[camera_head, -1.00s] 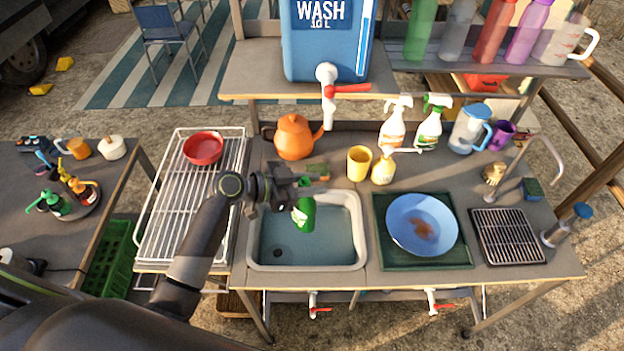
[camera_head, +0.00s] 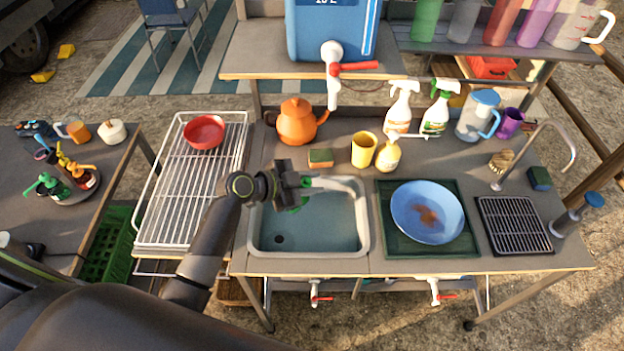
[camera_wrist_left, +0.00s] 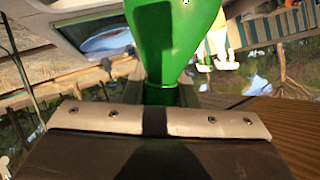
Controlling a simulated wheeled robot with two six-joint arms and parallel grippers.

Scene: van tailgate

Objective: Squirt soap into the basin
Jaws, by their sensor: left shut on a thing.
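My left gripper (camera_head: 300,190) is above the back left part of the basin (camera_head: 325,232), shut on a green soap bottle (camera_head: 304,204). Only a small part of the bottle shows beside the fingers in the head view; the gripper hides the rest. In the left wrist view the green bottle (camera_wrist_left: 178,45) stands large at the top middle, with a narrow neck towards the gripper. The basin is a metal-rimmed sink with greyish water and a dark drain. I cannot tell whether soap is coming out. My right gripper is not in view.
A sponge (camera_head: 320,158), yellow cup (camera_head: 364,150), soap dispenser (camera_head: 388,158) and orange kettle (camera_head: 296,123) stand behind the basin. A white tap (camera_head: 333,75) hangs above them. A blue plate (camera_head: 428,211) lies right; a wire rack (camera_head: 180,205) with a red bowl (camera_head: 204,131) is left.

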